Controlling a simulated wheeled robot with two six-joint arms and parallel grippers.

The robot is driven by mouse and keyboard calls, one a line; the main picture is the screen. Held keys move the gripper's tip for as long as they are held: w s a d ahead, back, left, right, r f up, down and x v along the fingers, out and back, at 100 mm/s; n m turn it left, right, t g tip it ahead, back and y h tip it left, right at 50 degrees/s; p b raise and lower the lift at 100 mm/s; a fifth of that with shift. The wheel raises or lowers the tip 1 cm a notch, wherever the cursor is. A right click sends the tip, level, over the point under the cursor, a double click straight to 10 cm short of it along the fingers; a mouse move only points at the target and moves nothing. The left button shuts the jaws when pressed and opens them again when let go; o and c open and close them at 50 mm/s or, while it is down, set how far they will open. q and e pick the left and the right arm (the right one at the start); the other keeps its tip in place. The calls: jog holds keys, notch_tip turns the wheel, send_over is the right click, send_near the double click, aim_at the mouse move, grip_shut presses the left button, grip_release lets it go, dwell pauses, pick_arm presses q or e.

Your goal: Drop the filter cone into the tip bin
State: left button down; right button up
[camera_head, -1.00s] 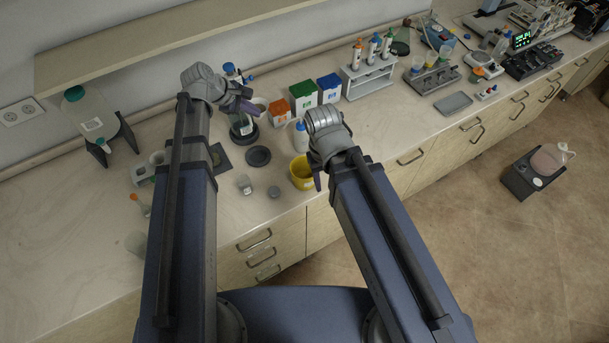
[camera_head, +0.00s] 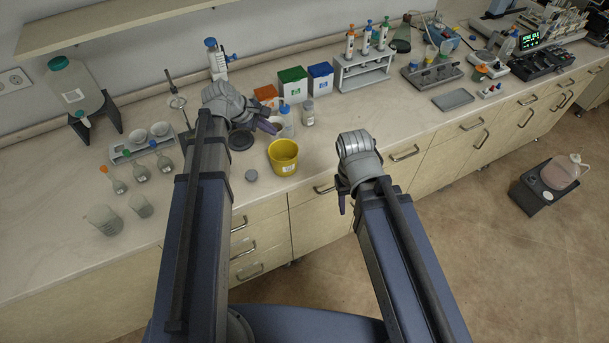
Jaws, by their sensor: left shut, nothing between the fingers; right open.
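The yellow bucket (camera_head: 283,158), which looks like the tip bin, stands near the counter's front edge. My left gripper (camera_head: 272,126) is shut and empty, up behind the bucket and slightly left of it. My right gripper (camera_head: 343,203) is open, to the right of the bucket and in front of the counter edge. I cannot pick out the filter cone for certain. Two small white cups or cones (camera_head: 160,129) sit in a grey rack on the left. The bucket's inside is too small to read.
Flasks (camera_head: 164,163) and beakers (camera_head: 104,220) stand at the left, beside my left arm. The counter right of the bucket is clear.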

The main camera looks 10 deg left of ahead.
pick_arm(q)
jog(key=b, duration=0.6)
send_over(275, 160)
jog(key=f, duration=0.7)
jog(key=shift+w, duration=0.25)
jog(key=shift+a, duration=0.1)
pick_arm(e)
notch_tip(275, 160, down, 7)
jog(key=shift+d, duration=0.35)
jog(key=shift+s+r, duration=0.1)
jog(key=shift+r, duration=0.05)
pick_arm(q)
jog(key=c, duration=1.1)
grip_release()
jog(key=shift+o, duration=0.2)
jog(key=shift+r, duration=0.2)
pick_arm(e)
jog(key=shift+r, duration=0.15)
